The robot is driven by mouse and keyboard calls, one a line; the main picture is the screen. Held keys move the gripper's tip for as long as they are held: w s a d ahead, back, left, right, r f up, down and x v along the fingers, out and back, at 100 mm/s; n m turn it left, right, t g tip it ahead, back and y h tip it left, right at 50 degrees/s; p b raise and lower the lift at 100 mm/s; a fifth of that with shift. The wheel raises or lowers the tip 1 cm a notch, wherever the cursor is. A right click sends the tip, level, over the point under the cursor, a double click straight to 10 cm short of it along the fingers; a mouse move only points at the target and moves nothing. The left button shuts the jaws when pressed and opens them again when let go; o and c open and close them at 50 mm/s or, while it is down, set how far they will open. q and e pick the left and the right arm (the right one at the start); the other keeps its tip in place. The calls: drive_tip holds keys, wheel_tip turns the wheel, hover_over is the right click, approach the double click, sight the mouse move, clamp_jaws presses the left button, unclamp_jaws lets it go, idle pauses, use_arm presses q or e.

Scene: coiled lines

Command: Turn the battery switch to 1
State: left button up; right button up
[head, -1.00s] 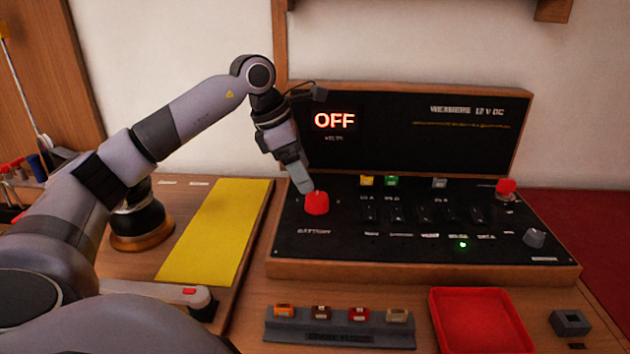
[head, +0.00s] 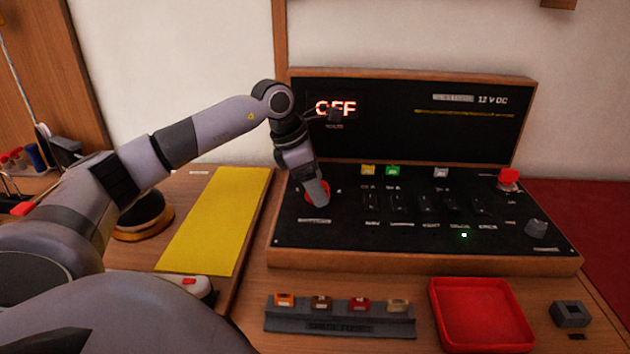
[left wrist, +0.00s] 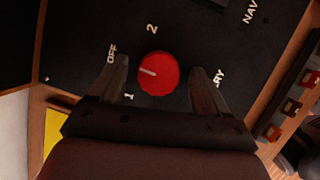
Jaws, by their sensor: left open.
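The red round battery switch (left wrist: 160,80) sits on the black panel between my open left fingers in the left wrist view. Its white pointer mark points left, nearer OFF than 1. The labels OFF, 1 and 2 show around it. Gaps show between the knob and both fingers. In the head view my left gripper (head: 318,198) reaches down over the switch (head: 308,189) and hides much of it. The lit display (head: 335,108) reads OFF, partly covered by a part of my wrist. My right gripper is not in view.
The panel (head: 400,245) also carries several small switches, yellow and green pieces, a red button (head: 509,178) and a grey knob (head: 536,228). In front lie a fuse rack (head: 340,325) and a red tray (head: 480,315). A yellow mat (head: 215,222) lies left.

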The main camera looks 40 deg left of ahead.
use_arm(q)
drive_tip(key=c, duration=1)
drive_tip(key=shift+n, duration=0.3)
drive_tip(key=n+y, duration=0.1)
drive_tip(key=n, duration=0.1)
drive_tip(key=n+y, duration=0.1)
drive_tip(key=n, duration=0.2)
drive_tip(key=shift+d+t, duration=0.15)
drive_tip(key=shift+t, duration=0.15)
drive_tip(key=n+y, duration=0.1)
drive_tip(key=n, duration=0.2)
drive_tip(key=n+y, duration=0.1)
drive_tip(key=n, duration=0.2)
drive_tip(key=shift+w+r+y, duration=0.1)
drive_tip(key=shift+y, duration=0.2)
drive_tip(key=shift+n, duration=0.3)
drive_tip(key=o, duration=1)
drive_tip(key=shift+d, duration=0.1)
